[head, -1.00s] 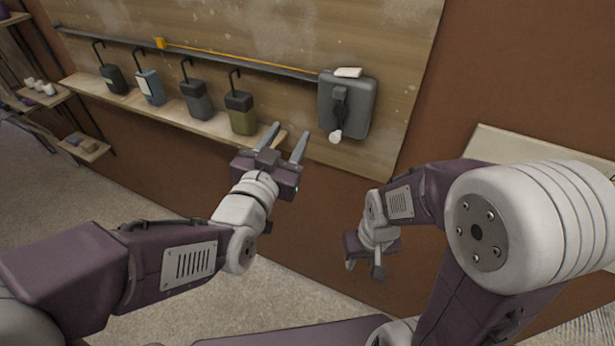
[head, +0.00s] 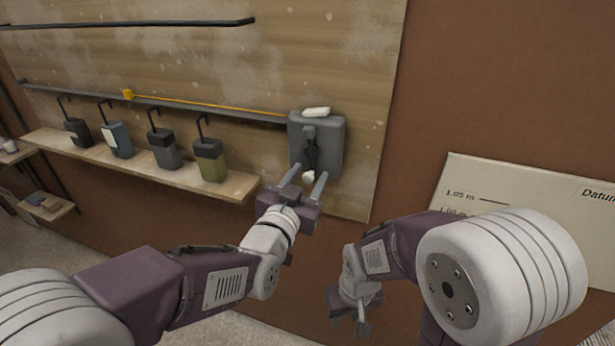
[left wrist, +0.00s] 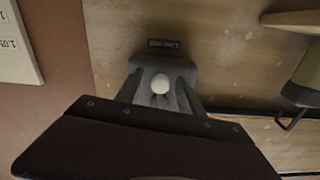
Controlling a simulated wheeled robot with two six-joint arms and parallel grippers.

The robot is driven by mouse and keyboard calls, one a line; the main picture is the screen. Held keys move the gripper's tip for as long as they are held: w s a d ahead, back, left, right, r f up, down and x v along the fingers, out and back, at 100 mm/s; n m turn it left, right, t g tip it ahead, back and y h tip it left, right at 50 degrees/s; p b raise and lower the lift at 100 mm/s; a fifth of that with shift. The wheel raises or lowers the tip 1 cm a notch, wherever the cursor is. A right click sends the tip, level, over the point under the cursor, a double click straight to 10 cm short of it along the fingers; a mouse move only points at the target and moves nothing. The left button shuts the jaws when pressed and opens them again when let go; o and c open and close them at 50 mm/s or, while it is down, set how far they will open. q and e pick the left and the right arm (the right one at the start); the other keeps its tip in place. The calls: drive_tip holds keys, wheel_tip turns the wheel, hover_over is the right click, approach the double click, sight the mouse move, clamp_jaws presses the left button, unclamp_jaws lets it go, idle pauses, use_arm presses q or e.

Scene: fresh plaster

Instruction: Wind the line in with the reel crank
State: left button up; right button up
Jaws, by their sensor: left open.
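The reel is a grey box (head: 330,140) on the wooden wall board. Its dark crank (head: 311,150) hangs down the front and ends in a white knob (head: 308,176), which also shows in the left wrist view (left wrist: 160,84). A yellow line (head: 215,106) runs left from the reel along a dark rail to an orange block (head: 128,95). My left gripper (head: 305,180) is open, its fingers on either side of the knob; whether they touch it I cannot tell. My right gripper (head: 350,325) hangs low, empty, with its fingers apart.
A wooden shelf (head: 235,186) left of the reel carries several dark canisters with hooked rods, the olive one (head: 209,160) nearest. A white piece (head: 316,112) lies atop the reel. A pale marked panel (head: 470,185) is at right. The wall below the reel is clear.

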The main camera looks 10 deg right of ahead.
use_arm(q)
clamp_jaws()
drive_tip(key=shift+d+f, duration=0.1)
